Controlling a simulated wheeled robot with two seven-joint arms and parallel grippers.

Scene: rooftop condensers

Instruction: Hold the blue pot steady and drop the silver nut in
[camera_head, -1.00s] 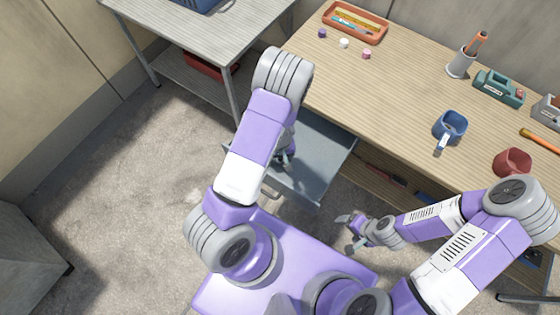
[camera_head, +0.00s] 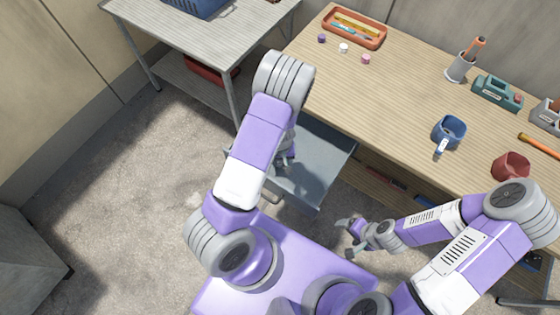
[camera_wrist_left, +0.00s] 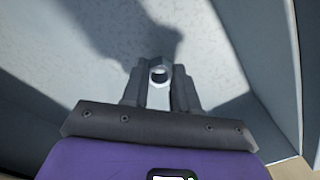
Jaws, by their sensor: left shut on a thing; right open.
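The blue pot (camera_head: 461,128) stands upright on the wooden workbench, with a pale-ended piece at its front side. The silver nut (camera_wrist_left: 161,71) shows in the left wrist view between the fingertips of my left gripper (camera_wrist_left: 160,84), which is shut on it. In the head view my left gripper (camera_head: 287,160) is over the open grey drawer (camera_head: 318,172), partly hidden by my arm; the nut cannot be made out there. My right gripper (camera_head: 345,238) is open and empty, in front of the bench and well away from the pot.
A red pot (camera_head: 511,166) stands right of the blue pot. Behind are a pen cup (camera_head: 459,68), a green device (camera_head: 497,92) and an orange tray (camera_head: 354,27). Three small pieces lie near the tray. The bench's middle is clear. A metal table (camera_head: 210,45) stands at left.

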